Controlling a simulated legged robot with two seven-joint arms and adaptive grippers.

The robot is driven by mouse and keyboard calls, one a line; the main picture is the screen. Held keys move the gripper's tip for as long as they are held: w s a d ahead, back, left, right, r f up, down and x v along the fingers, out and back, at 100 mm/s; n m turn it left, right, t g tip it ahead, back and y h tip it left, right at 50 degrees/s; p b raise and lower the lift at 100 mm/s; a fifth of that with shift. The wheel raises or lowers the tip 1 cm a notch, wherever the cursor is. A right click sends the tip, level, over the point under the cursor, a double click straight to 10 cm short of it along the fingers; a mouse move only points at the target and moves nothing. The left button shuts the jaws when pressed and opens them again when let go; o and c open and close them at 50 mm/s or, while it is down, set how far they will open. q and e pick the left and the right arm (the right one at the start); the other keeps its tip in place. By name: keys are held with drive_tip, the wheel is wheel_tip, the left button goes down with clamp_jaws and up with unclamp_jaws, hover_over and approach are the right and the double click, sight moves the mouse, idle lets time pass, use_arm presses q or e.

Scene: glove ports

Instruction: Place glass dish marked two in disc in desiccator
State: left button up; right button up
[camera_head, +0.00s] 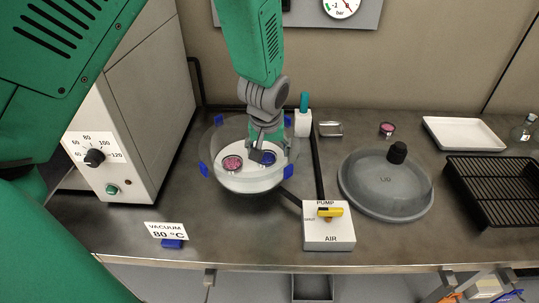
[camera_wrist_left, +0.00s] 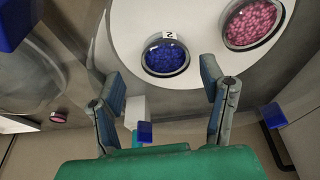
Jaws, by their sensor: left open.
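The glass dish marked two (camera_wrist_left: 165,58), holding blue beads, sits on the white disc (camera_wrist_left: 125,35) in the desiccator, its tag beside it. In the head view the blue dish (camera_head: 269,158) is partly hidden by my left gripper (camera_head: 262,152). The white disc (camera_head: 250,182) lies inside the clear desiccator bowl (camera_head: 212,142), which has blue clips. In the wrist view my left gripper (camera_wrist_left: 163,82) is open, with nothing between its fingers; the dish shows beyond the fingertips, apparently apart from them. My right gripper is not in view.
A dish of pink beads (camera_head: 232,163) shares the disc, left of the blue one. The desiccator lid (camera_head: 385,185) lies to the right. A pump/air valve box (camera_head: 328,228), another pink dish (camera_head: 387,129), a white tray (camera_head: 464,134) and a black rack (camera_head: 495,190) stand around.

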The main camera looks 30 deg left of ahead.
use_arm(q)
drive_tip(key=a+v, duration=0.1)
drive_tip(key=v, duration=0.7)
drive_tip(key=shift+s+d+r+p, duration=0.2)
drive_tip(key=shift+d+r+p, duration=0.05)
drive_tip(key=shift+r+p, duration=0.1)
drive_tip(key=shift+d, duration=0.1)
